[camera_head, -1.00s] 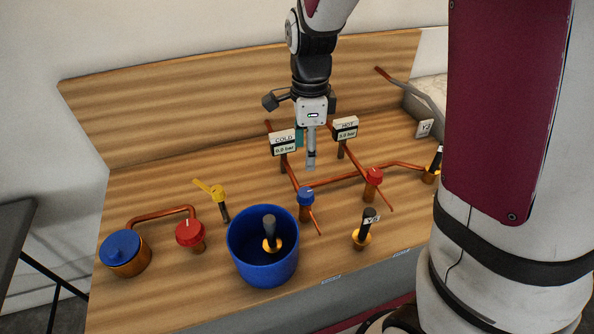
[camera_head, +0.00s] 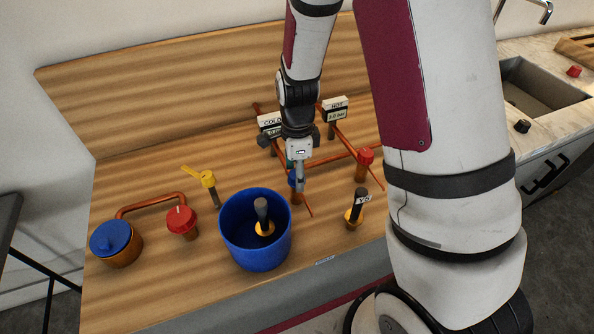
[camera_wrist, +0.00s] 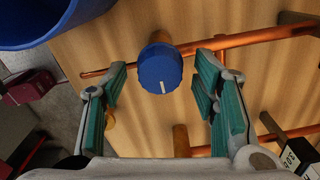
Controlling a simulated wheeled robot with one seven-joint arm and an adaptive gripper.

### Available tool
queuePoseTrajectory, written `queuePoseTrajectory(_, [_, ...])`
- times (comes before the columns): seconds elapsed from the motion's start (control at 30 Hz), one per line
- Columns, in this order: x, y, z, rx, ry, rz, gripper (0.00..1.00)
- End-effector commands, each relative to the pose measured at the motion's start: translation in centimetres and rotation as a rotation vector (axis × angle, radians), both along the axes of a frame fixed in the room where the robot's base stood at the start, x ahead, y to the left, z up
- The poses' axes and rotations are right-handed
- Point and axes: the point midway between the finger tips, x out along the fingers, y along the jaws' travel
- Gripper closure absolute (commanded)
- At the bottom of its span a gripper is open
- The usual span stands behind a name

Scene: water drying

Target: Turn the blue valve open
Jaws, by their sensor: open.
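The blue valve (camera_wrist: 160,69) is a round blue knob with a white mark, on a copper pipe. In the wrist view it sits between and just beyond the two fingertips of my gripper (camera_wrist: 162,85). The fingers are spread, with teal pads, and do not touch the knob. In the head view my gripper (camera_head: 299,182) reaches down over the blue valve (camera_head: 292,180) and hides most of it. The COLD gauge (camera_head: 270,121) stands behind it, partly hidden by my arm.
A blue bucket (camera_head: 238,252) stands just left of the valve, with a dark-handled fitting inside. A red valve (camera_head: 365,157) and the HOT gauge (camera_head: 335,108) are to the right. Copper pipes run close by. A yellow-handled valve (camera_head: 207,179) and a red knob (camera_head: 180,219) are further left.

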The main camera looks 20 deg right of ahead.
Motion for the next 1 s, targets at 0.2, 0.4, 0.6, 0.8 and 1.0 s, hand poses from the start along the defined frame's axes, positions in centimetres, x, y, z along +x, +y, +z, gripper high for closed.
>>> queuePoseTrajectory(0.2, [0.0,0.01,-0.04,0.0,0.0,0.0,0.46])
queuePoseTrajectory(0.4, [0.01,0.02,-0.02,0.0,0.0,0.0,0.84])
queuePoseTrajectory(0.6, [0.01,0.02,-0.02,0.0,0.0,0.002,0.94])
queuePoseTrajectory(0.8, [0.01,0.02,0.0,0.0,0.0,0.036,0.94])
queuePoseTrajectory(1.0, [0.03,0.01,0.04,0.0,-0.001,0.14,0.94])
